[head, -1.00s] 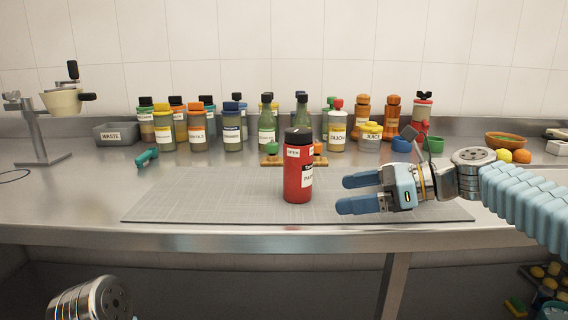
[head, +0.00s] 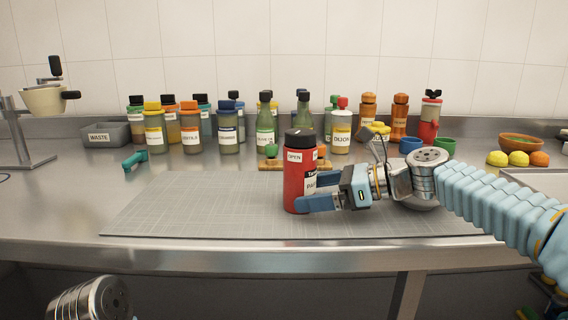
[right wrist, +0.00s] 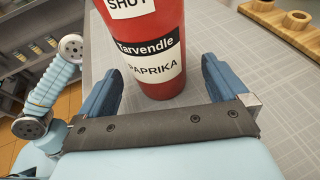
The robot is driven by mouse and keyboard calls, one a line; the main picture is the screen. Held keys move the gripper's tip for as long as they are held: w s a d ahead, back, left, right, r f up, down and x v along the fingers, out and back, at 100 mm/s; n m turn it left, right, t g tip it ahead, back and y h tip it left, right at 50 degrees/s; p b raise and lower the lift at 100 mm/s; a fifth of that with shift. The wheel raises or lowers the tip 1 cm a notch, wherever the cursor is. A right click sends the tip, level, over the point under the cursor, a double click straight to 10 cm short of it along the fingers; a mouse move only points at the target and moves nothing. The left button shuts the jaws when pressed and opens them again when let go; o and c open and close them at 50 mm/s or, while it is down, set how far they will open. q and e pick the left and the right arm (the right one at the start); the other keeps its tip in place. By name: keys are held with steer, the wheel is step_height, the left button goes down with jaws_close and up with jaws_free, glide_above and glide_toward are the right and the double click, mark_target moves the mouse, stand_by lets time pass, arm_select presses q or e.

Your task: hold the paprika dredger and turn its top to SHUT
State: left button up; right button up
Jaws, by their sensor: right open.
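The paprika dredger (head: 295,185) is a red cylinder with a black top (head: 298,137), standing upright on the grey mat. In the head view an OPEN label faces me near its top. In the right wrist view the dredger (right wrist: 155,50) shows a SHUT label and a PAPRIKA label. My right gripper (head: 315,196) is open, with its blue fingers on either side of the dredger's lower body. In the right wrist view, gaps show between the fingers and the red wall. My left gripper is out of view; only part of my left arm shows at the lower left.
The grey mat (head: 170,205) is clear to the left of the dredger. Several spice jars and bottles line the back, with a wooden block (head: 268,164) before them. A grey WASTE bin (head: 105,134) stands at the back left. A teal tool (head: 135,160) lies nearby.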

steer(key=shift+x, duration=1.15)
steer(key=shift+r, duration=0.1)
steer(key=shift+c, duration=0.3)
steer(key=c, duration=1.2)
